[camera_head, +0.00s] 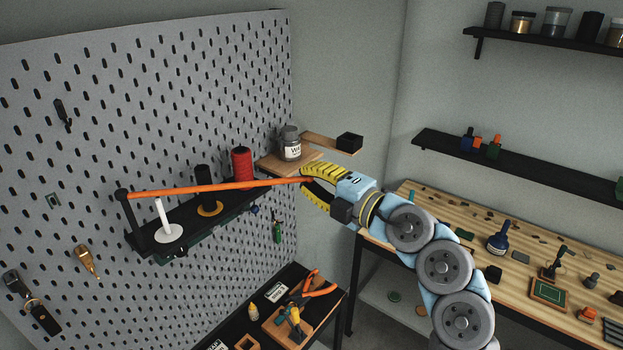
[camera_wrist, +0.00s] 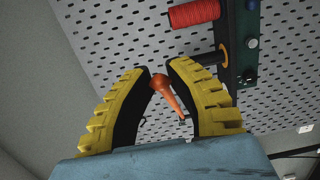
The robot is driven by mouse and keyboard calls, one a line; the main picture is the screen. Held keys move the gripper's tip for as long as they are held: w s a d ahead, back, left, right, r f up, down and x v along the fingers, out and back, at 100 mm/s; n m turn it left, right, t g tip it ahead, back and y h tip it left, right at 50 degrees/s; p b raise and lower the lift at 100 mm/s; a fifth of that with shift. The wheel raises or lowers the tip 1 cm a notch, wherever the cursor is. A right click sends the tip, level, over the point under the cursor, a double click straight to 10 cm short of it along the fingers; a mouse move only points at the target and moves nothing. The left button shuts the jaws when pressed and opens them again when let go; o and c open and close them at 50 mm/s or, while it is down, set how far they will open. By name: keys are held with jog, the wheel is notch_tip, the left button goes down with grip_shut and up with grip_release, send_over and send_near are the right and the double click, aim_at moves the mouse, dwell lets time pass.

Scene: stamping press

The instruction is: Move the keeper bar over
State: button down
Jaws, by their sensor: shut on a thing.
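The keeper bar (camera_head: 215,188) is a long thin orange rod. Its left end meets a black post (camera_head: 123,197) at the left end of a black shelf on the pegboard. It runs roughly level in front of the spools on that shelf. My yellow-fingered gripper (camera_head: 309,182) is shut on its right end. In the wrist view the bar's orange end (camera_wrist: 162,84) shows between the two yellow and black fingers, and the rest runs away from the camera.
The black shelf (camera_head: 168,246) bears a white spindle (camera_head: 163,217), a black spool (camera_head: 203,181) and a red spool (camera_head: 242,164). A jar (camera_head: 290,146) stands on a wooden ledge close behind my gripper. A workbench (camera_head: 445,208) with small items is at right; a tool table (camera_head: 262,330) is below.

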jog(key=shift+w+p, duration=0.35)
jog(key=shift+w, duration=0.6)
jog(key=shift+d, duration=0.1)
jog(key=shift+w, duration=0.1)
jog(key=w+a+p, duration=0.3)
jog(key=w+p, duration=0.1)
jog(key=w, duration=0.5)
jog(key=shift+w+a, duration=0.15)
jog(key=shift+a, duration=0.2)
dwell(0.3)
jog(key=w+d+x, duration=0.1)
jog(key=x, duration=0.9)
dwell(1.2)
